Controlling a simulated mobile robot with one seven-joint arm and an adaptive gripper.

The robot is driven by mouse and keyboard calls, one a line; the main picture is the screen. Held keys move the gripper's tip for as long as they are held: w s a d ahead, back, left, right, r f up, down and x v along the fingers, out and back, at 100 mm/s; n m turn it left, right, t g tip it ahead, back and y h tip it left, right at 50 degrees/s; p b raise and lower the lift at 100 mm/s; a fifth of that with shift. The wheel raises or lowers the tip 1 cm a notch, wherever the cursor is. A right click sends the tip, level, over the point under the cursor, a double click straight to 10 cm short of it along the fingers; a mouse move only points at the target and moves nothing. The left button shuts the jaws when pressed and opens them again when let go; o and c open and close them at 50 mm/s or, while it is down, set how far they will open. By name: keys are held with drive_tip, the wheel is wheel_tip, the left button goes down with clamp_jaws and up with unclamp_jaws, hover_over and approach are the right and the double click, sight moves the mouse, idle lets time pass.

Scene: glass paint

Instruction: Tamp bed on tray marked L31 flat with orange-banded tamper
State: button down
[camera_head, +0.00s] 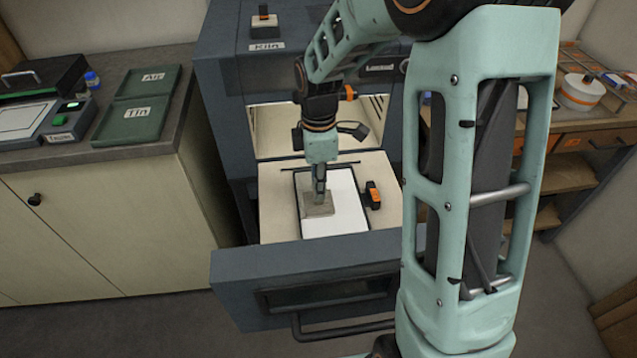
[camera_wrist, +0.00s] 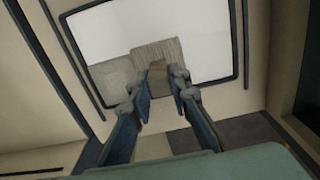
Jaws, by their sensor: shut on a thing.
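A white tray (camera_head: 346,205) with a black rim lies in the pulled-out drawer; I can read no L31 mark on it. My gripper (camera_head: 319,196) points down over the tray's left part. In the wrist view my gripper (camera_wrist: 160,86) is shut on a small brown block (camera_wrist: 157,72). Beyond the block, a ridged grey-tan patch (camera_wrist: 155,48) and a smoother grey patch (camera_wrist: 112,75) show on the tray (camera_wrist: 205,40). I cannot tell whether the block touches them. No orange band shows on the block. A black-and-orange object (camera_head: 373,195) stands right of the tray.
The open drawer (camera_head: 300,266) juts out from the dark kiln cabinet. A white, orange and black piece (camera_head: 264,20) stands on the cabinet top. Green trays (camera_head: 134,120) and a scale (camera_head: 30,120) are on the left counter. A shelf unit (camera_head: 575,140) stands at the right.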

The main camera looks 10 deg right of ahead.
drive_tip(key=shift+f, duration=0.25)
idle(1.0)
drive_tip(key=shift+r, duration=0.15)
drive_tip(key=shift+r+p, duration=0.85)
drive_tip(key=shift+r, duration=0.2)
drive_tip(key=shift+f, duration=0.1)
drive_tip(key=shift+w+p, duration=0.7)
drive_tip(key=shift+w, duration=2.45)
drive_tip(key=shift+f+b, duration=0.5)
drive_tip(key=shift+f, duration=0.3)
